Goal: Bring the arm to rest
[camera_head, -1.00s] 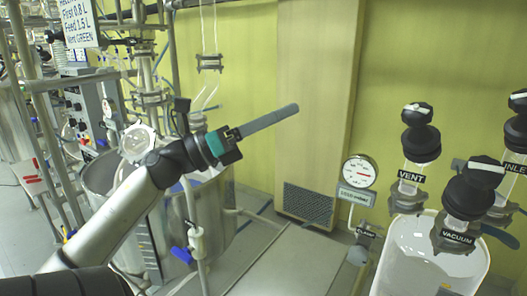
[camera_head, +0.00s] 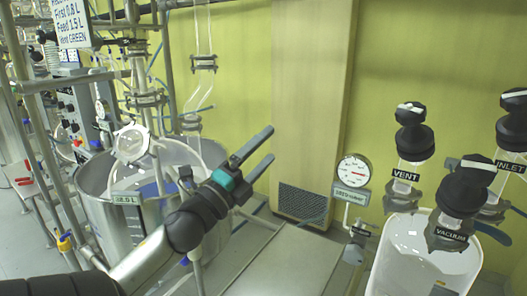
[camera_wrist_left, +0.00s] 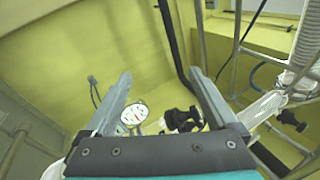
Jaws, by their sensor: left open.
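My left gripper (camera_head: 256,151) is in the middle of the head view, on the arm that comes in from the lower left. Its two grey fingers are apart and nothing is between them. In the left wrist view the fingers (camera_wrist_left: 162,100) stand wide on either side, with the yellow wall and a dial gauge (camera_wrist_left: 134,114) far beyond them. The gripper appears to touch nothing. My right gripper is not in view.
A steel vessel (camera_head: 90,178) stands behind my left arm. At the right are a pressure gauge (camera_head: 355,171), black-capped valves labelled VENT (camera_head: 413,143), VACUUM (camera_head: 459,205) and INLET (camera_head: 513,135), and a white container (camera_head: 415,262). A wooden panel (camera_head: 313,90) stands behind. Glassware and pipes crowd the left.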

